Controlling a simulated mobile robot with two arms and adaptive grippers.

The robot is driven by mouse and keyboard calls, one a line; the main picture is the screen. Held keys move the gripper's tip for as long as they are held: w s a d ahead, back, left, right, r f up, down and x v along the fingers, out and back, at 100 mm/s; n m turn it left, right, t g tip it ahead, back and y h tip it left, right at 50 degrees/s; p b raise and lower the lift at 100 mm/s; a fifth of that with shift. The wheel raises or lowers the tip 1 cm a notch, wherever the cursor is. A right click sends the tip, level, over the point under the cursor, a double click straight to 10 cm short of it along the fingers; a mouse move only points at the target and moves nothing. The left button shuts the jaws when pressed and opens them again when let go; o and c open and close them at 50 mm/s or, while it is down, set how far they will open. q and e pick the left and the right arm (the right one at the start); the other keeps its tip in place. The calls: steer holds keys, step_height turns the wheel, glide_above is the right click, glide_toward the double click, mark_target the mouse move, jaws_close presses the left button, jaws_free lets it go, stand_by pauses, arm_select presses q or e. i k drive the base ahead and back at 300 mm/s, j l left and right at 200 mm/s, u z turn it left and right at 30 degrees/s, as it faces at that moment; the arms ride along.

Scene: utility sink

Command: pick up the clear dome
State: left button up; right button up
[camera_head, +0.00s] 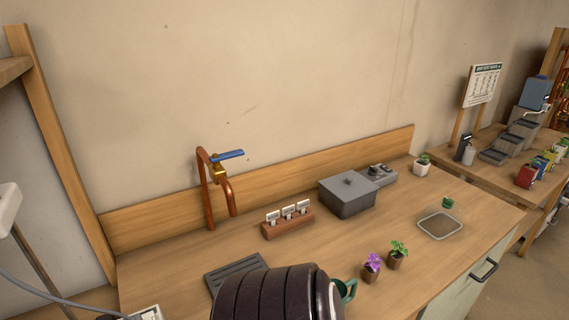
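I cannot make out a clear dome with certainty. A shallow tray with a pale rim (422,232) lies at the right of the wooden counter. A small green item (448,202) stands at its back edge; whether anything clear surrounds it is too small to tell. Neither of my grippers can be made out. A dark ribbed form (280,297), possibly part of my arm, covers the near middle of the counter.
A copper tap (207,190), label block (288,222), grey lidded box (347,197) and slatted grey plate (235,272) occupy the counter (440,270). Purple (372,265) and green (397,255) potted plants stand near the tray. A green handle (348,290) shows beside the ribbed form.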

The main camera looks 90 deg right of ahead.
mark_target(439, 223)
steer(key=z, duration=0.95)
steer(key=j+z, duration=0.1)
steer(key=z, duration=0.85)
steer(key=k+z, duration=0.1)
steer(key=z, duration=1.8)
steer(key=k+l, duration=0.05)
